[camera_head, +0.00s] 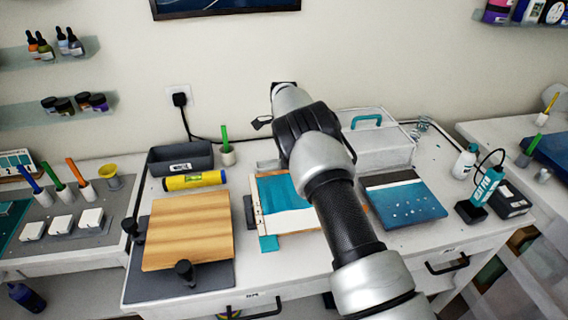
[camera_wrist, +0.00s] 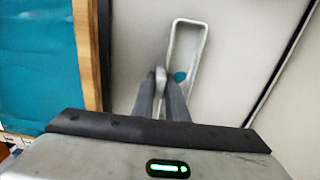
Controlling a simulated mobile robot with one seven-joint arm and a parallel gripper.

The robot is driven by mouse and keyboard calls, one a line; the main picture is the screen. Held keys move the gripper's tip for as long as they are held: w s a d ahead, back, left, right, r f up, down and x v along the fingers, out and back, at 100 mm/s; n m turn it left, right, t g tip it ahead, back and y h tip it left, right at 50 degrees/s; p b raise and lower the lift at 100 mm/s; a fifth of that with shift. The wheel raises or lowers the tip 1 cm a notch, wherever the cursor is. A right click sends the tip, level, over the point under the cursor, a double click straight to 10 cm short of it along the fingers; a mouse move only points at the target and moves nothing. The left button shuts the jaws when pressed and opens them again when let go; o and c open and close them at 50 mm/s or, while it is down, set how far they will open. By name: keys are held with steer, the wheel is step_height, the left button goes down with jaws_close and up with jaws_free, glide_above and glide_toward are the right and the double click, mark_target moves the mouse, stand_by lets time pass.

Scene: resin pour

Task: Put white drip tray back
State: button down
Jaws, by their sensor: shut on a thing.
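The white drip tray (camera_wrist: 205,42) shows in the wrist view as a narrow, shallow tray with a pale raised rim. A small teal spot lies in it near my fingertips. My gripper (camera_wrist: 161,76) is shut on the tray's left long rim, near its lower end. The tray is over a pale grey surface; I cannot tell whether it touches it. In the head view my arm hides the gripper and most or all of the tray.
A wood-framed teal panel (camera_head: 281,197) lies left of my arm, a blue board (camera_head: 403,200) to the right. A clear box with a teal handle (camera_head: 376,152) stands behind. A dark bin (camera_head: 180,158), yellow level (camera_head: 195,181) and wooden board (camera_head: 187,232) fill the left.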

steer(key=shift+f, duration=0.2)
steer(key=c, duration=1.8)
jaws_free()
steer(key=shift+o, duration=0.2)
